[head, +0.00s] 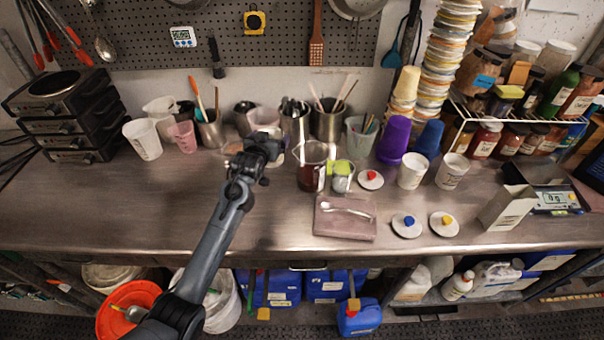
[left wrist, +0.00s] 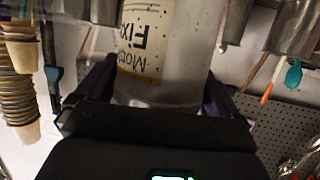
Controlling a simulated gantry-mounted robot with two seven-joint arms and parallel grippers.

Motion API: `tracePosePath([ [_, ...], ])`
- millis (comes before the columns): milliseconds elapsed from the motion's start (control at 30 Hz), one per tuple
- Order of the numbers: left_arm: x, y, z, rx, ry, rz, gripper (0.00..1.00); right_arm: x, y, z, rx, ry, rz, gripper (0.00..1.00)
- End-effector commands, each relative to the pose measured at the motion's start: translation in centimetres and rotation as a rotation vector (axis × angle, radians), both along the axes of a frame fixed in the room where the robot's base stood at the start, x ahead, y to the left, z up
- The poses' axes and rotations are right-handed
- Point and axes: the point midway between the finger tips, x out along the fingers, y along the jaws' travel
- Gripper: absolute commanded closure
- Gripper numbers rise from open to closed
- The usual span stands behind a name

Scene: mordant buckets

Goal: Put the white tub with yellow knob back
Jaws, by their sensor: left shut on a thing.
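My left gripper (head: 266,149) is above the middle-left of the steel bench. It is shut on a white tub (left wrist: 175,45) with a printed label and a yellow band, which shows upside down between the fingers in the left wrist view. In the head view my gripper mostly hides this tub. A white lid with a yellow knob (head: 445,221) lies at the bench's front right. A lid with a blue knob (head: 407,223) lies left of it. A lid with a red knob (head: 371,178) lies farther back. My right gripper is not in view.
Two white tubs (head: 413,172) stand at the right, near purple and blue cups (head: 393,138). A glass beaker (head: 312,168) stands right of my gripper, with a tray (head: 345,222) in front. Steel tool pots line the back. The bench's front left is clear.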

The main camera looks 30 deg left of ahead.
Motion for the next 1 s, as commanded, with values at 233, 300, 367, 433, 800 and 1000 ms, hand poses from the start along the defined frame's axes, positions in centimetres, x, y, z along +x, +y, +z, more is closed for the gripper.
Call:
tracePosePath([
  [233,0.1,0.0,-3.9,0.0,0.002,0.001,0.45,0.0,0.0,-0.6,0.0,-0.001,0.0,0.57],
  [300,0.1,0.0,-4.6,0.0,0.001,0.001,0.45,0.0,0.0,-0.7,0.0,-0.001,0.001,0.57],
  [367,0.1,0.0,-5.1,0.0,0.0,0.001,0.45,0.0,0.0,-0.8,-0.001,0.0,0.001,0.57],
  [433,0.1,0.0,-5.4,0.0,0.0,0.001,0.45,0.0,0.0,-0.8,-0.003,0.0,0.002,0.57],
  [800,0.1,0.0,-8.9,0.0,0.001,0.001,0.45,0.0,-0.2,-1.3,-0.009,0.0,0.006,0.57],
  [1000,0.1,0.0,-9.2,0.001,-0.001,0.001,0.45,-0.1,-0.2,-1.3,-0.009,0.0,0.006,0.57],
])
